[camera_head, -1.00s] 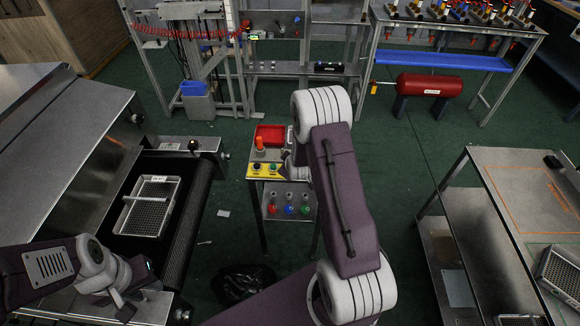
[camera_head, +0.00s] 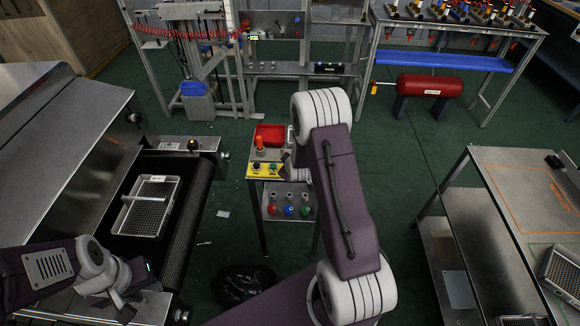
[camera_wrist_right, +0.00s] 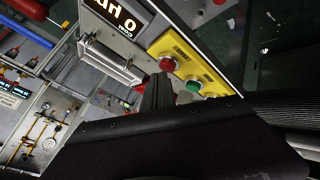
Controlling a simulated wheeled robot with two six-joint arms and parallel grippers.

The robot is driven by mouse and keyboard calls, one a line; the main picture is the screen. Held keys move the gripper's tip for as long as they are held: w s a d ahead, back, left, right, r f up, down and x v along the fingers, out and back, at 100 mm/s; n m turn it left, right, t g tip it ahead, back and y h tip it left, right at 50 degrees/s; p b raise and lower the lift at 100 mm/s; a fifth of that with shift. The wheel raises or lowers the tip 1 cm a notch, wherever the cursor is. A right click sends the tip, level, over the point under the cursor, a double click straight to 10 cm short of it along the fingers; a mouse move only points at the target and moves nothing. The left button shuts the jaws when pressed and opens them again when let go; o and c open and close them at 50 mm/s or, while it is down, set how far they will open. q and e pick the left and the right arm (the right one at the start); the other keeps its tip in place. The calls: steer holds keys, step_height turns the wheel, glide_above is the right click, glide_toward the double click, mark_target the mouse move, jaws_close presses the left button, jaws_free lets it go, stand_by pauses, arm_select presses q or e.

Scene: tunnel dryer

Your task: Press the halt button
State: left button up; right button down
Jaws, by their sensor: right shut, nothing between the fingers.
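A yellow button panel (camera_head: 264,170) tops a small metal stand in the middle of the head view. In the right wrist view the same panel (camera_wrist_right: 190,62) carries a red button (camera_wrist_right: 167,64), a green button (camera_wrist_right: 193,86) and a yellow one (camera_wrist_right: 211,95). No halt label is legible. My right gripper (camera_wrist_right: 155,92) is shut and empty, its fingertips close to the red button; contact cannot be told. In the head view it is mostly hidden behind my right arm. My left gripper (camera_head: 126,308) is low at the left, away from the panel; its jaw opening is unclear.
A wire tray (camera_head: 151,207) lies on the dark conveyor (camera_head: 192,215) at left. A metal table (camera_head: 525,190) stands at right.

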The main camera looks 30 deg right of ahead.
steer(key=shift+f, duration=0.35)
steer(key=shift+r, duration=0.1)
stand_by(0.4)
steer(key=shift+r+p, duration=0.4)
steer(key=shift+r, duration=0.35)
steer(key=shift+r, duration=0.15)
step_height(320, 180, up, 5)
steer(key=p, duration=0.4)
stand_by(0.4)
